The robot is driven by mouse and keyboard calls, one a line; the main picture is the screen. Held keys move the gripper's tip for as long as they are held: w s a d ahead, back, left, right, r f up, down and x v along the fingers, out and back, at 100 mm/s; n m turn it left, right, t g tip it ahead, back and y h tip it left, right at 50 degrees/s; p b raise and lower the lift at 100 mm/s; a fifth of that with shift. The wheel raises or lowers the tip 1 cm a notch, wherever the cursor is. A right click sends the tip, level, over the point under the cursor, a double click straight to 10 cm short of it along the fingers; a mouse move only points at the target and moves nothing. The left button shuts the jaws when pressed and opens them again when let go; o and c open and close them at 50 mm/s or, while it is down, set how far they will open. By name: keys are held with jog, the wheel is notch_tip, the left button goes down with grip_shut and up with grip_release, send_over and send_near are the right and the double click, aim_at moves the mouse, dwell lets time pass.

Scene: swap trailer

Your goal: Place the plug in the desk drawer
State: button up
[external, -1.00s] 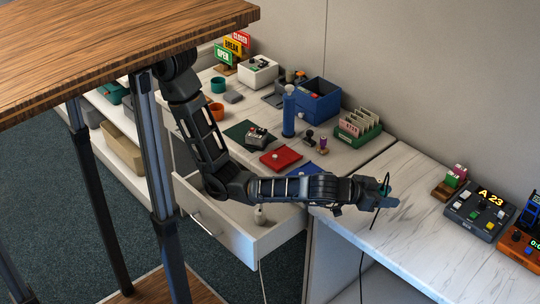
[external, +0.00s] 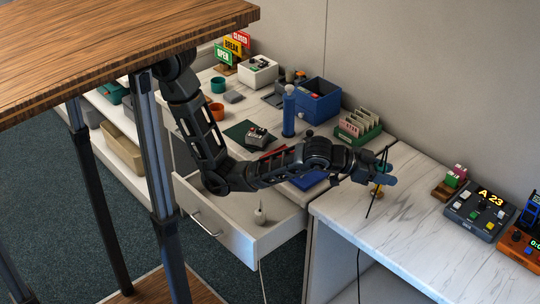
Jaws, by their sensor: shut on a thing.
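The desk drawer (external: 235,240) is pulled open below the left desk, its front panel and handle facing the camera. A small pale object (external: 260,214) stands inside it. My gripper (external: 385,175) is above the right desk near its left front part, outside the drawer and to its right. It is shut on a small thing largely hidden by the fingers. A thin dark cord-like line (external: 373,205) runs down from the gripper, so this may be the plug; its shape is too small to tell.
A small yellowish thing (external: 377,191) shows just under the gripper. A grey device with a lit display (external: 480,211) and an orange device (external: 522,240) stand on the right. A blue bin (external: 318,103) and green card holder (external: 358,130) stand at the back. The right desk's front is clear.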

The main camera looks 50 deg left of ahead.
jog(key=s+d+f+n+t+y, duration=0.2)
jog(key=s+d+f+n+y, duration=0.3)
jog(key=f, duration=0.3)
jog(key=shift+s+d+f+t+y, duration=0.2)
jog(key=shift+s+t+y, duration=0.25)
jog(key=shift+s, duration=0.45)
jog(key=p, duration=0.2)
send_over(384, 223)
notch_tip(384, 223, down, 7)
jog(key=shift+s+d+r, duration=0.1)
jog(key=shift+s, duration=0.05)
jog(key=shift+f, duration=1.9)
